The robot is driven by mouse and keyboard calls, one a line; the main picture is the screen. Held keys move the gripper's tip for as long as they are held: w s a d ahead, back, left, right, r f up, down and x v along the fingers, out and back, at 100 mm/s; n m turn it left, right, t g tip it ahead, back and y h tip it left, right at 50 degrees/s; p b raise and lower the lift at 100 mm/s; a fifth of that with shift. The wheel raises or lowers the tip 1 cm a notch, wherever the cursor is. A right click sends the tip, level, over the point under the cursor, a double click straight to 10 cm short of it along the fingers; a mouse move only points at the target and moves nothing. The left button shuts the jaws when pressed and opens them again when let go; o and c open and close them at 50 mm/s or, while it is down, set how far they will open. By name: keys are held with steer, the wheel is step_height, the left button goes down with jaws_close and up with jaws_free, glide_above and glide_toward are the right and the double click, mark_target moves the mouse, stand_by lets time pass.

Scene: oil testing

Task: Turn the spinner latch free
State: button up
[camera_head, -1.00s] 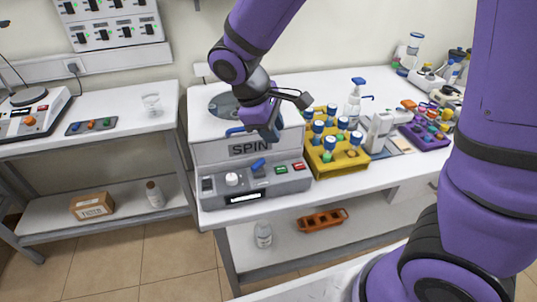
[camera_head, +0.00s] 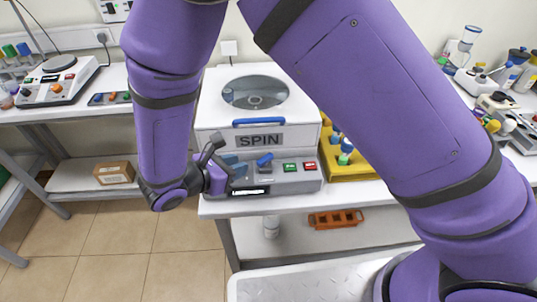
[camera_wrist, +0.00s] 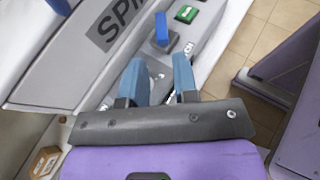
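The spinner is a white box with a grey front panel, marked SPIN (camera_head: 259,141), standing on the bench in the head view. A small blue lever, probably the latch (camera_head: 265,160), sticks out of its front panel and also shows in the wrist view (camera_wrist: 161,31). My gripper (camera_head: 235,166) is at the left part of the panel, left of the lever. In the wrist view its two blue fingers (camera_wrist: 157,82) are apart, just short of the lever. A pale part of the panel shows between them; contact cannot be told.
A blue handle (camera_head: 258,122) runs along the front of the round-windowed lid (camera_head: 255,93). Green (camera_head: 290,167) and red (camera_head: 309,166) buttons sit right of the lever. A yellow tube rack (camera_head: 350,168) stands close on the right, partly behind my arm.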

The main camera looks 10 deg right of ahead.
mark_target(267, 156)
steer(key=x, duration=1)
steer(key=shift+d+f, duration=0.1)
steer(key=shift+d, duration=0.05)
steer(key=shift+c, duration=0.4)
jaws_close()
